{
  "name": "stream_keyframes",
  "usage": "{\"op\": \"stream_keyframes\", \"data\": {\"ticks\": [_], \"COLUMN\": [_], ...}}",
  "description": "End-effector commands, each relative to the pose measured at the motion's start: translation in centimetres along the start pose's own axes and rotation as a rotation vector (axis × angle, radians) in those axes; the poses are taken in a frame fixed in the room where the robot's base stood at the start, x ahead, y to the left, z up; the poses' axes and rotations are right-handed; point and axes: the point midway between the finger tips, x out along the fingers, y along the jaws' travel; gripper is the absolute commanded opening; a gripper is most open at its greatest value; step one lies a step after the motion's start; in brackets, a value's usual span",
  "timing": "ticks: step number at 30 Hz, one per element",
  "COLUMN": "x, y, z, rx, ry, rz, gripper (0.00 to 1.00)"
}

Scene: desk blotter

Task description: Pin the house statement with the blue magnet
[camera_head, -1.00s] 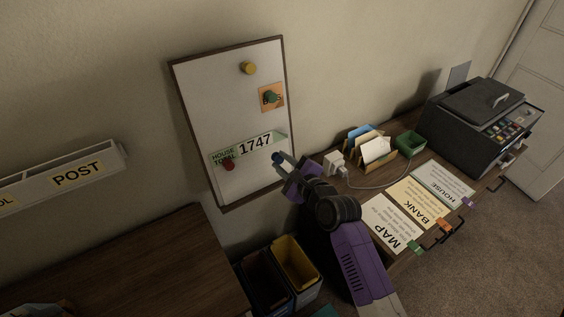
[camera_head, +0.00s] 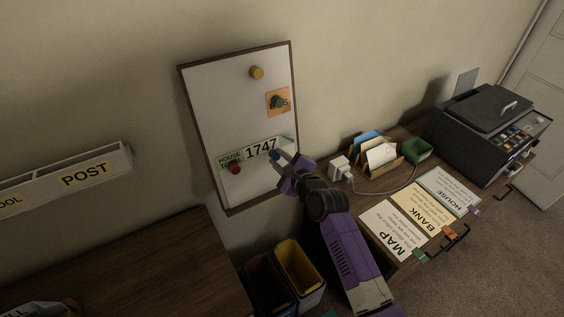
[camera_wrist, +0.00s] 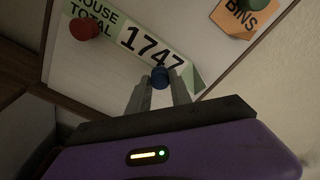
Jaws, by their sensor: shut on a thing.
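The house statement (camera_head: 247,151) is a green and white strip reading "HOUSE TOTAL 1747" on the whiteboard (camera_head: 212,112). It also shows in the wrist view (camera_wrist: 117,32), with its lower right corner looking lifted or curled. A red magnet (camera_head: 235,168) sits at its left end, also seen in the wrist view (camera_wrist: 83,29). My gripper (camera_head: 279,158) is shut on the blue magnet (camera_wrist: 160,76). The blue magnet is at the strip's right part, just below the digits, in front of the board. I cannot tell whether it touches the paper.
A yellow magnet (camera_head: 257,72) and a green magnet on an orange "BINS" note (camera_head: 277,101) are higher on the board.

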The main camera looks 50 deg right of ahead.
Motion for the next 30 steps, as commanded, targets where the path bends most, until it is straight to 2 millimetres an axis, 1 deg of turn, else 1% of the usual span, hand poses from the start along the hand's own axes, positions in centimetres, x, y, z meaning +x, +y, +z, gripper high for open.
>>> {"op": "stream_keyframes", "data": {"ticks": [14,30], "x": [0.3,1.2], "y": [0.0,0.0], "z": [0.0,0.1], "rx": [0.000,0.000], "ry": [0.000,0.000], "rz": [0.001,0.001], "gripper": [0.00,0.00]}}
